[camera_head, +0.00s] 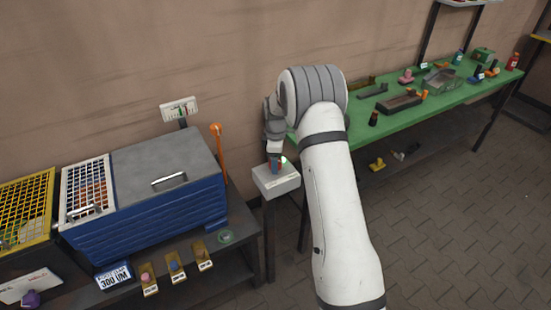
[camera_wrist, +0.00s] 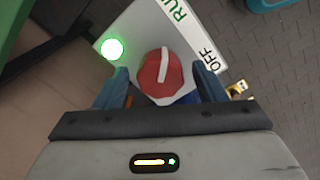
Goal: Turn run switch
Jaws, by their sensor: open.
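The run switch is a red round knob (camera_wrist: 161,72) with a white bar on it, on a pale box (camera_head: 276,182) that stands on a post left of the green table. A green lamp (camera_wrist: 112,48) glows beside the knob. My gripper (camera_wrist: 161,88) is open, with its blue fingers on either side of the knob. In the head view my gripper (camera_head: 275,164) is just above the box. I cannot tell whether the fingers touch the knob.
A blue cabinet with a grey lid (camera_head: 160,165) stands to the left, with an orange lever (camera_head: 217,145) at its right end. A green table (camera_head: 400,122) holding several parts runs along the wall at right. The paved floor (camera_head: 450,210) at right is clear.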

